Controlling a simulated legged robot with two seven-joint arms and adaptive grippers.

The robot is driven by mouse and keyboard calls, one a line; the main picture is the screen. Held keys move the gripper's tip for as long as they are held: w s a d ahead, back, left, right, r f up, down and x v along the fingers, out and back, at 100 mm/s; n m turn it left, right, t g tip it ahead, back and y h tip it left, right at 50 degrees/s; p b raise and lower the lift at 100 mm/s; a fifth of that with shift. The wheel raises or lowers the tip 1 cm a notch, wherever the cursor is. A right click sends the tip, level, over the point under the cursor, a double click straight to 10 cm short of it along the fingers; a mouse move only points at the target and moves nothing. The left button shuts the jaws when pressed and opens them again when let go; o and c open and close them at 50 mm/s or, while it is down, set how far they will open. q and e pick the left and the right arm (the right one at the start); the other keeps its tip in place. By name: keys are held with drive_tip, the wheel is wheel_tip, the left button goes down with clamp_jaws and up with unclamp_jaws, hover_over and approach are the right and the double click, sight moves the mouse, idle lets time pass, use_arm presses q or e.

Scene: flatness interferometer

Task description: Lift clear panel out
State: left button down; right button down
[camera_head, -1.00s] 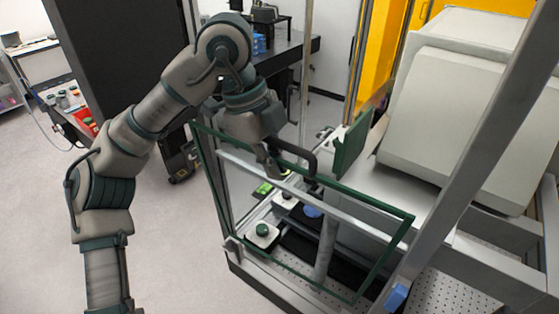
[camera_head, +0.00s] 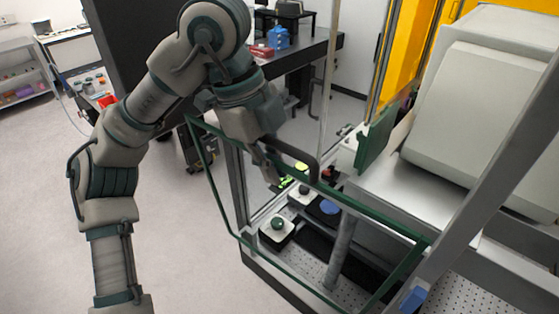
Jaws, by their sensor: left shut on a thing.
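The clear panel (camera_head: 372,212) is a see-through sheet with dark green edges, standing upright at the open front of the metal frame. Its left edge stands apart from the frame's left post, and its lower right part lies close to the frame. A dark bar handle (camera_head: 303,160) sits at its top edge. My left gripper (camera_head: 270,172) is shut on the handle from above; its fingertips partly hide the grip. My right gripper is not in view.
Inside the frame are a perforated plate, a white block with a green knob (camera_head: 278,223) and a blue round part (camera_head: 329,207). A large pale housing (camera_head: 480,120) and a slanted metal post (camera_head: 480,190) stand right. Open floor lies left.

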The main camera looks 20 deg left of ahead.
use_arm(q)
drive_tip(key=shift+s+a+r, duration=0.15)
drive_tip(key=shift+s+a, duration=0.15)
drive_tip(key=shift+s, duration=0.5)
drive_tip(key=shift+s+a+r, duration=0.15)
drive_tip(key=shift+s+a, duration=0.15)
drive_tip(key=shift+s, duration=0.5)
